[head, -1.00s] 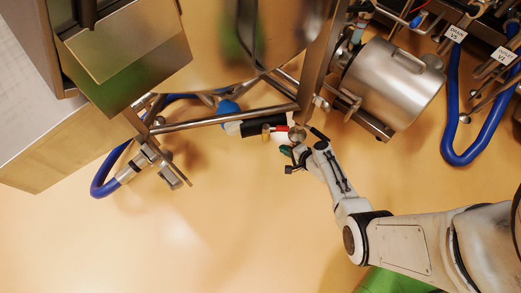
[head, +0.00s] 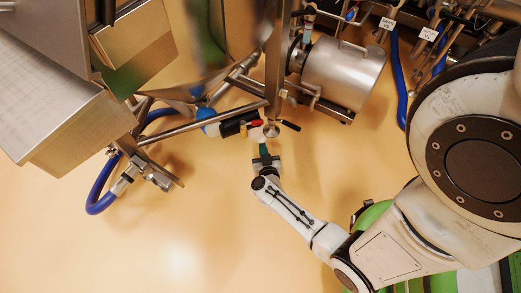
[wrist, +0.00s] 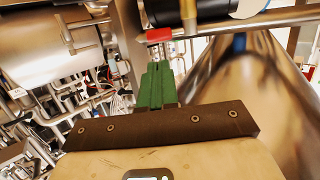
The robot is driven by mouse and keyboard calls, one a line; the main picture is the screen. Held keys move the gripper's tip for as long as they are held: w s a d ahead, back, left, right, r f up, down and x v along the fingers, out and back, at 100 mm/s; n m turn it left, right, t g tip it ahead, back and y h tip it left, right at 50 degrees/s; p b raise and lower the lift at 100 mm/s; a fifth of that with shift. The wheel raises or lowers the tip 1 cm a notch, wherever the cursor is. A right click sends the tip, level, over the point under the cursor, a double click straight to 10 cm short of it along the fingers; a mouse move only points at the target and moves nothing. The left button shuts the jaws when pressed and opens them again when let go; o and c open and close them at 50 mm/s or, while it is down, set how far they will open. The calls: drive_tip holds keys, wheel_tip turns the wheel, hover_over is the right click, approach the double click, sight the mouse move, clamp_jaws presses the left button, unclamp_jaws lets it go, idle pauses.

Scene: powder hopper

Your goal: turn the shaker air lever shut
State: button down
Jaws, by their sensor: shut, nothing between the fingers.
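A small red lever (head: 255,122) sits at the end of a black cylinder (head: 232,127), by the steel frame. I take it for the shaker air lever. In the wrist view its red end (wrist: 159,35) shows just beyond my fingertips, beside a brass stem (wrist: 188,14). My gripper (head: 263,143) is below the lever in the head view, with its green fingers pointing at it. The fingers (wrist: 157,68) are together and empty. A gap seems to separate them from the red end; whether they touch is hard to tell.
A round metal fitting (head: 271,131) and a black handle (head: 291,126) are close to the right of the lever. A steel bar (head: 200,123) runs to the left.

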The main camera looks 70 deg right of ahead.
sight(260, 123)
drive_tip(key=b+x, duration=0.5)
drive_tip(key=x, duration=0.6)
drive_tip(key=shift+w+d+f, duration=0.1)
drive_tip(key=shift+d, duration=0.1)
drive_tip(key=shift+d+p, duration=0.65)
drive_tip(key=shift+d, duration=0.25)
